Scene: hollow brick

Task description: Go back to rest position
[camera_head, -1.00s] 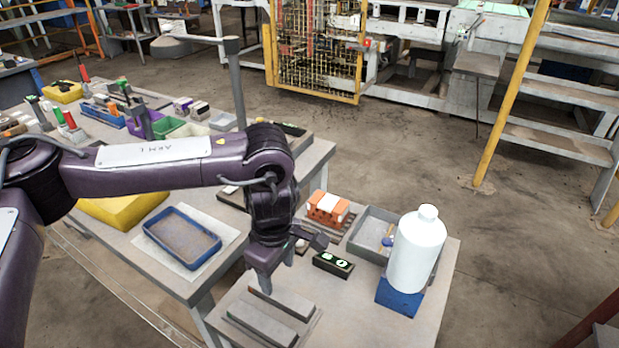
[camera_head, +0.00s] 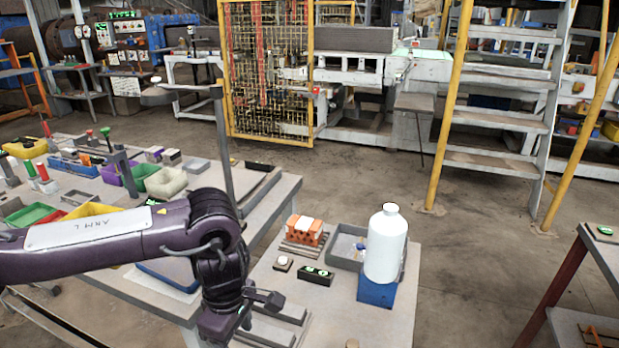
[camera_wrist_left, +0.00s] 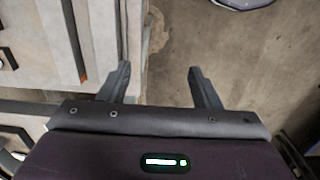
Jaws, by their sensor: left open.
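My left gripper (camera_wrist_left: 157,74) shows in the left wrist view with its two fingers apart and nothing between them. Below the fingers are table edges and bare floor. In the head view my left arm comes in from the left, and its wrist bends down at the near left side of the small table (camera_head: 385,325). The fingertips are not clear there. An orange hollow brick (camera_head: 304,232) with a white patch sits on a small slatted base on that table, beyond and right of the gripper, apart from it. My right gripper is not in view.
A white bottle (camera_head: 386,245) stands on a blue block (camera_head: 376,291), beside a grey tray (camera_head: 345,252). A black level-like block (camera_head: 316,275) lies before the brick. Grey bars lie near my wrist. A long bench with bins (camera_head: 165,182) is at left. Floor is open beyond.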

